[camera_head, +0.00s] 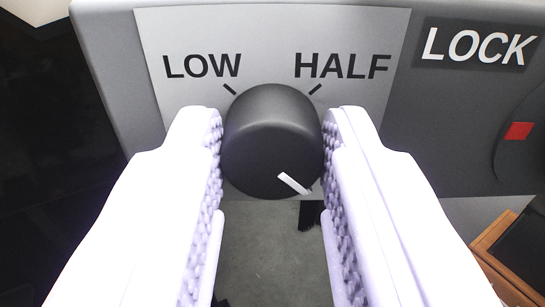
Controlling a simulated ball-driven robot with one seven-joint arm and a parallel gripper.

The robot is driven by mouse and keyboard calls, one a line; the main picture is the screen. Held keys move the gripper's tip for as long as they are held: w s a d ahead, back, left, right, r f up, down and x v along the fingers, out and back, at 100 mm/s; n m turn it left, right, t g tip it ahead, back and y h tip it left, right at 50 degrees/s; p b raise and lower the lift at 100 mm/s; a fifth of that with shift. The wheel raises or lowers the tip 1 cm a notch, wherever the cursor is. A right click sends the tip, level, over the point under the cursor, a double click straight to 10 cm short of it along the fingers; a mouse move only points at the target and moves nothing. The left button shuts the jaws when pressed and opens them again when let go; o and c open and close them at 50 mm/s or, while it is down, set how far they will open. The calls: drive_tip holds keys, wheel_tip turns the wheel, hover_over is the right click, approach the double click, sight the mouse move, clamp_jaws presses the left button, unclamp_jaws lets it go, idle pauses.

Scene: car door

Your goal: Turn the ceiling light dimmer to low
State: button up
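The dimmer (268,135) is a round black knob on a light grey label plate (270,30). The plate reads LOW (202,66) at the upper left and HALF (341,66) at the upper right, each with a short tick mark. The knob's white pointer line (294,184) points to the lower right, away from both marks. My gripper (272,140) has its two white fingers on either side of the knob, with ridged pads facing it. The fingertips sit at or very near the knob's sides; whether they press on it is hard to tell.
A dark LOCK label (478,46) is at the upper right of the grey panel. Below it is a dark round part with a red mark (519,131). A wooden piece of furniture (500,258) shows at the lower right. Grey floor (268,255) shows below the panel.

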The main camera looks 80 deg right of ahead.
drive_tip(key=shift+c, duration=1)
